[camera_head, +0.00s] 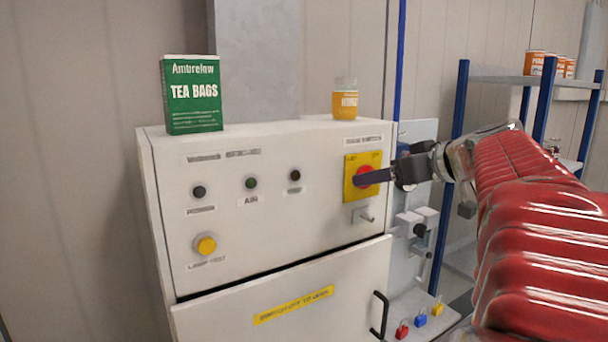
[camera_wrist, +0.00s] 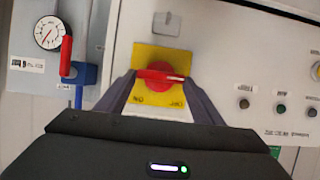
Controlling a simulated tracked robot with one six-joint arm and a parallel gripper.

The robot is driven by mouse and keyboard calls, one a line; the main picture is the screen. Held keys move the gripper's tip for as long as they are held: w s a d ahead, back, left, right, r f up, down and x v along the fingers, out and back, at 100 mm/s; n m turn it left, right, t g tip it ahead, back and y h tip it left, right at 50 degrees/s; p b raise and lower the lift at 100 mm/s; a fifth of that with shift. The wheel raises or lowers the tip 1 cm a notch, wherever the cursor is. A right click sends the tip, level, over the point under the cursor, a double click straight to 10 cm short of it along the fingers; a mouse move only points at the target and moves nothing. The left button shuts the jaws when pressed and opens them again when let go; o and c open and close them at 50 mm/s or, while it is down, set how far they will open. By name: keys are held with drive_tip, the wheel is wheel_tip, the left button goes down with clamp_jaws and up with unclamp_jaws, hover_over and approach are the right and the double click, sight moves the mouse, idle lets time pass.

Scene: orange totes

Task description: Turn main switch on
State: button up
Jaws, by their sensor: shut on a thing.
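The main switch is a red rotary knob (camera_wrist: 168,84) on a yellow plate (camera_wrist: 172,57), at the right of the white cabinet's front. In the head view the knob (camera_head: 363,173) is partly hidden by my gripper (camera_head: 368,177), which reaches in from the right. In the wrist view my gripper (camera_wrist: 163,76) has its two dark fingers on either side of the knob's red handle bar, shut on it. The bar lies roughly level in the wrist view. The plate's lettering is too small to read surely in the head view.
The white cabinet (camera_head: 270,240) carries a green tea box (camera_head: 193,95) and a small orange-labelled jar (camera_head: 345,103) on top. A black door handle (camera_head: 380,316) and a metal bracket (camera_head: 362,214) stick out below the switch. A gauge (camera_wrist: 50,33) with a red lever (camera_wrist: 66,55) is close beside.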

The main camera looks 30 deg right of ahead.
idle(0.3)
drive_tip(key=shift+d+f+m+t+y, duration=0.4)
drive_tip(key=shift+m+y, duration=0.75)
drive_tip(key=shift+m, duration=1.15)
drive_tip(key=shift+d+f+m+t+y, duration=0.2)
drive_tip(key=shift+m+t+y, duration=0.35)
drive_tip(key=shift+m+y, duration=1.2)
drive_tip(key=shift+d+f+m+t+y, duration=0.3)
drive_tip(key=shift+m+t+y, duration=0.25)
drive_tip(key=shift+m, duration=2.3)
